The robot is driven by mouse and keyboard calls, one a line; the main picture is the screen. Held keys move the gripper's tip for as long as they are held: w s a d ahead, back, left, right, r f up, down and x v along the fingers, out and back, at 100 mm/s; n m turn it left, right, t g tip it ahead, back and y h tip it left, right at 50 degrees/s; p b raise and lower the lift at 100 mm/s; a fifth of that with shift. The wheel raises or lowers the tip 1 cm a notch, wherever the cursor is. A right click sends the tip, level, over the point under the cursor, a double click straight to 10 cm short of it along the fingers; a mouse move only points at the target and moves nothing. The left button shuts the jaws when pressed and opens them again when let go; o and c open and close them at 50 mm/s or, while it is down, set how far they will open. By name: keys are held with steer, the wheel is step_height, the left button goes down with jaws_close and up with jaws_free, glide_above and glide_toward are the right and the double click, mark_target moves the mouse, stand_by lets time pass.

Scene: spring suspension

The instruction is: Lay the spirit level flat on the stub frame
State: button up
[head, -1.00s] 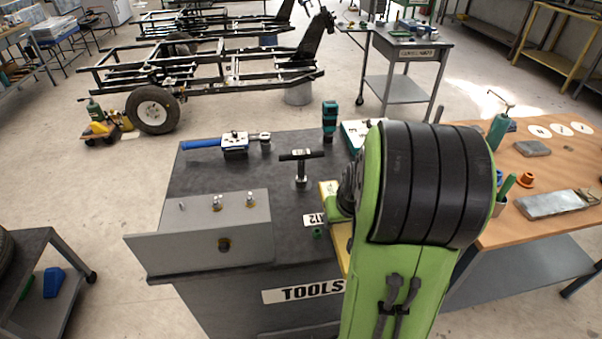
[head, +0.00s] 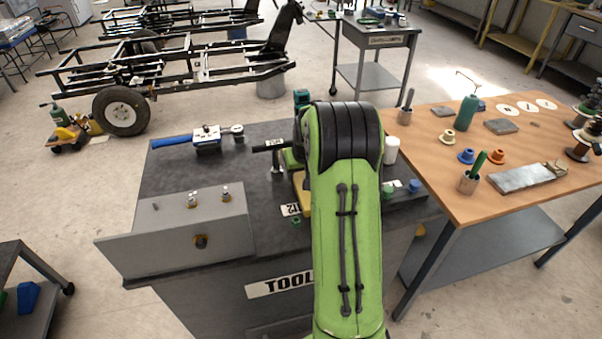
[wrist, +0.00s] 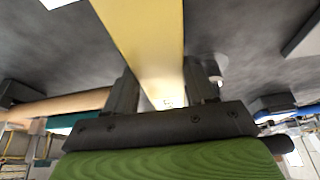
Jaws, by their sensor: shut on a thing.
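The spirit level is a yellow bar (wrist: 148,40), which runs up and away between the two fingers in the wrist view. My gripper (wrist: 163,92) is shut on it. In the head view my green arm hides the gripper and most of the level; only a yellow strip (head: 303,197) shows left of the arm, beside the small "12" label. I cannot tell whether the level touches the bench top. A grey metal block with studs on top (head: 178,232) stands at the bench's front left; it may be the stub frame, but I cannot be sure.
The dark bench top (head: 165,180) carries a blue-handled tool (head: 205,138) at the back and a T-handled tool (head: 272,146) close to my arm. A wooden table (head: 440,190) with cups and a grey slab stands at the right. Black chassis frames (head: 180,70) stand behind.

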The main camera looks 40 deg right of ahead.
steer(key=shift+r, duration=0.1)
steer(key=o, duration=1.4)
